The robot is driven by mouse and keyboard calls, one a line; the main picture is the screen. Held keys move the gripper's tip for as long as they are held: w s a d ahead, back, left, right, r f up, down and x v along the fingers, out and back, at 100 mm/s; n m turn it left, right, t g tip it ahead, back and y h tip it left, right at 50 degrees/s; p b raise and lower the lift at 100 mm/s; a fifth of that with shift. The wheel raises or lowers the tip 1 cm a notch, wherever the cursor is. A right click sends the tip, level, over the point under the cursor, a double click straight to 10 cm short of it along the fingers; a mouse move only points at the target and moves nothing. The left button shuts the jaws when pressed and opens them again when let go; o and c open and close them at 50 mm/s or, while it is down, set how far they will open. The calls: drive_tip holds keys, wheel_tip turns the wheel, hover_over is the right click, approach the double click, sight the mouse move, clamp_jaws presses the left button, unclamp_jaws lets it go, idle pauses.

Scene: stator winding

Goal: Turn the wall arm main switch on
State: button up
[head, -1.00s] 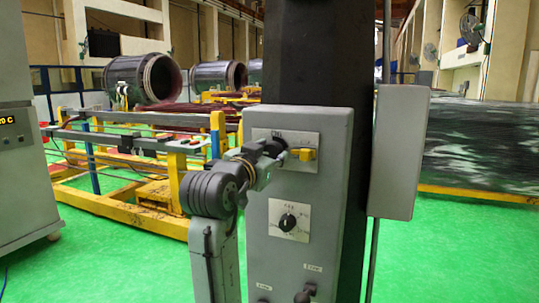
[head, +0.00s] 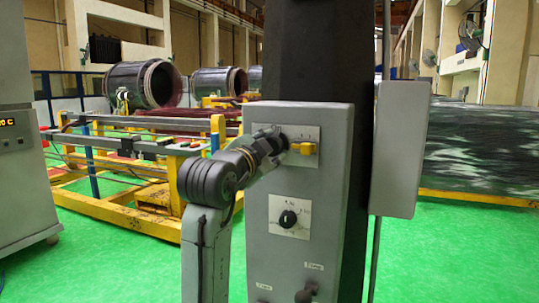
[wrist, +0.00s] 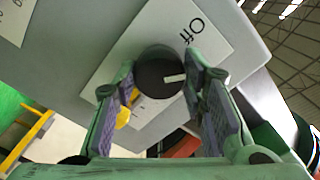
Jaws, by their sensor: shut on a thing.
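In the head view, a grey control box (head: 340,180) on a dark column has a light plate (head: 306,132) near its top. A yellow handle (head: 304,148) sticks out at this plate. My gripper (head: 284,143) reaches the plate from the left, just beside the yellow handle. In the wrist view, a round black knob (wrist: 158,72) with a white mark sits on a plate (wrist: 212,38) marked "Off". The two fingers of my gripper (wrist: 165,100) stand on either side of the knob and are shut on it. The white mark points to the right, beside the word. A yellow piece (wrist: 123,117) shows partly behind the left finger.
A second dial (head: 288,219) sits lower on the box, with small levers below. A narrow grey box (head: 400,150) hangs at the column's right. A yellow frame (head: 130,195) stands at the left. Green floor (head: 470,265) is free at the right.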

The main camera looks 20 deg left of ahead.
drive_tip(key=m+b, duration=0.3)
drive_tip(key=m, duration=0.7)
drive_tip(key=shift+m, duration=0.3)
drive_tip(key=shift+d+m, duration=0.1)
drive_tip(key=shift+m, duration=0.2)
drive_tip(key=o, duration=1.2)
drive_tip(key=shift+c, duration=0.2)
drive_tip(key=s, duration=1.2)
drive_tip(key=shift+a, duration=0.25)
